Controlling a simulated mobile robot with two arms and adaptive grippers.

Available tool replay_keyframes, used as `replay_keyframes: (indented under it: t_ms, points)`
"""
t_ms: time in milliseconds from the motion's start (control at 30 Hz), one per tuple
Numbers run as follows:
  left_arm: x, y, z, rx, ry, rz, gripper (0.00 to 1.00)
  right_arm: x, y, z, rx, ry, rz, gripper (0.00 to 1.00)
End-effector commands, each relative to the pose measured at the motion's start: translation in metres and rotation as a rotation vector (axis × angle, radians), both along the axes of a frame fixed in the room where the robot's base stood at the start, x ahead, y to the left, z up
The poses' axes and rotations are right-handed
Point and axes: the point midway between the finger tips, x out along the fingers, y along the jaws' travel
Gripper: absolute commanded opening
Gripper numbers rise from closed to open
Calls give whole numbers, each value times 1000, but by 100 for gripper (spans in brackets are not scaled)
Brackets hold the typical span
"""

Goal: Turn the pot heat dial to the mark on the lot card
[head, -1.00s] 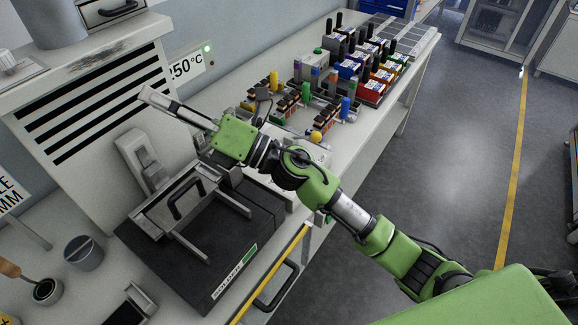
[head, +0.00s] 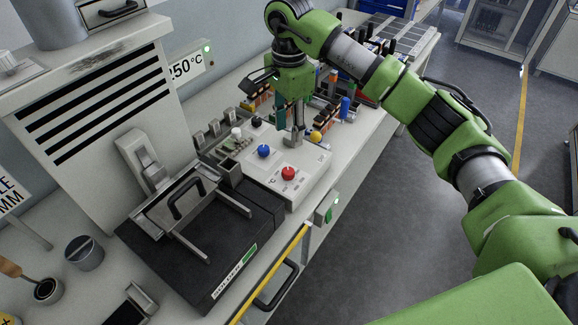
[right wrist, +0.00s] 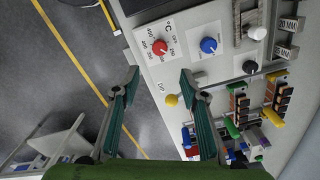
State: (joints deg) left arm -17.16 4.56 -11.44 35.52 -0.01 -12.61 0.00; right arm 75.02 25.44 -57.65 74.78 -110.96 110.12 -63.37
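A red dial (head: 288,173) sits on a white panel on the bench; in the right wrist view the red dial (right wrist: 159,47) has °C numbers and OFF printed around it. Its pointer is too small to read. A blue dial (head: 263,151) is beside it, further back. A card (head: 188,67) on the wall reads 250°C. My right gripper (head: 289,137) hangs pointing down, above and behind the red dial, apart from it. In the right wrist view its two fingers (right wrist: 159,78) are spread with nothing between them. My left gripper is not in view.
A black lidded box (head: 245,248) stands left of the panel. A white knob (head: 237,132), a black knob (head: 256,121) and a yellow ball (head: 316,136) are near my right gripper. Coloured bins and connectors crowd the bench behind it.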

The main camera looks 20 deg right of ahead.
Motion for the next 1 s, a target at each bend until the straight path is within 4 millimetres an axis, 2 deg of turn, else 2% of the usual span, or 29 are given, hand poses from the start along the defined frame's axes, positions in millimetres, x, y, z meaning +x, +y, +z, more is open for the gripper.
replay_keyframes:
  t_ms: [167, 500, 700, 833, 1000]
  points:
    - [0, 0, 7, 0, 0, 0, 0, -1, -2, -17, -7, 7, -1, 40]
    - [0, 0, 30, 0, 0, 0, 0, -2, -1, -87, -4, 8, -2, 40]
    - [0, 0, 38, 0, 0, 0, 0, -1, 0, -120, -3, 6, -2, 40]
    - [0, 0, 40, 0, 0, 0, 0, -1, 0, -132, -3, 2, -1, 40]
    - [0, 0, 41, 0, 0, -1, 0, -1, 0, -137, -3, 2, -1, 40]
